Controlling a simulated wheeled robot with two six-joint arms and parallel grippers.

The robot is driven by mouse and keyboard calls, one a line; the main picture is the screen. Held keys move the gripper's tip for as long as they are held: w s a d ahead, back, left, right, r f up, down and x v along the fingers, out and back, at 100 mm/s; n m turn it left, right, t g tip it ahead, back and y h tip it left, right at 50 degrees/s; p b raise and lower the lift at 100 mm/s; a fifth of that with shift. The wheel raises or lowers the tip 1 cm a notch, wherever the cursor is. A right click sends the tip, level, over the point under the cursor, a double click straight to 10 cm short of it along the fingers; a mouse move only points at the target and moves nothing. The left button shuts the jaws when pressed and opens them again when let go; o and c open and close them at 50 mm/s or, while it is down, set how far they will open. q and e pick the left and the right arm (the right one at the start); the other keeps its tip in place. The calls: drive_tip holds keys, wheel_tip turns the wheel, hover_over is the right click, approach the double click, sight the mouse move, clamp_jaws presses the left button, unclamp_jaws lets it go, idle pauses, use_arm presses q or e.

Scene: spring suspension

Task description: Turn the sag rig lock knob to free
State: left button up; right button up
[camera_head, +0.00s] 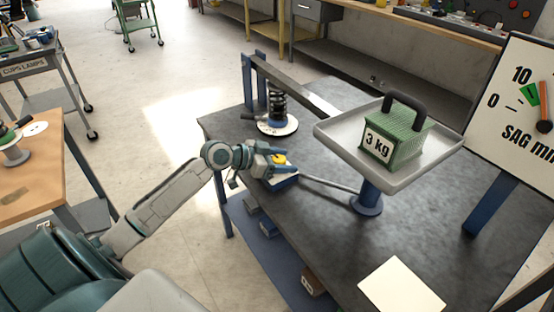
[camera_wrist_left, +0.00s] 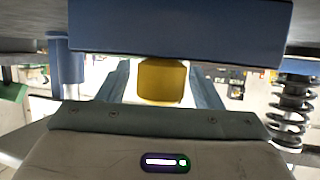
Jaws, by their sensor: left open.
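The yellow lock knob (camera_head: 280,159) sits on a small blue block (camera_head: 284,182) on the dark rig table (camera_head: 325,230). My left gripper (camera_head: 278,161) is at the knob, coming in from the left. In the left wrist view the knob (camera_wrist_left: 162,82) lies between the two open fingers, with a gap on each side. The blue block (camera_wrist_left: 180,28) spans the top of that view. Which setting the knob points to cannot be read. My right gripper is not in view.
A grey tray (camera_head: 337,134) on a blue post bears a green 3 kg weight (camera_head: 397,138). A coil spring (camera_head: 277,103) stands on a white disc behind the gripper. A SAG board (camera_head: 515,105) stands at right. A blank card (camera_head: 400,288) lies in front.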

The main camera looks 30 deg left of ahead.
use_arm(q)
drive_tip(key=shift+s+a+r, duration=0.1)
drive_tip(key=shift+s+a, duration=0.25)
drive_tip(key=shift+s, duration=0.05)
drive_tip(key=v, duration=0.5)
drive_tip(key=shift+v, duration=0.75)
drive_tip(key=shift+s+r, duration=0.2)
drive_tip(key=p+v, duration=0.2)
drive_tip(key=p, duration=0.1)
drive_tip(key=shift+s+a+r, duration=0.1)
drive_tip(key=shift+r, duration=0.05)
drive_tip(key=shift+s+a, duration=0.1)
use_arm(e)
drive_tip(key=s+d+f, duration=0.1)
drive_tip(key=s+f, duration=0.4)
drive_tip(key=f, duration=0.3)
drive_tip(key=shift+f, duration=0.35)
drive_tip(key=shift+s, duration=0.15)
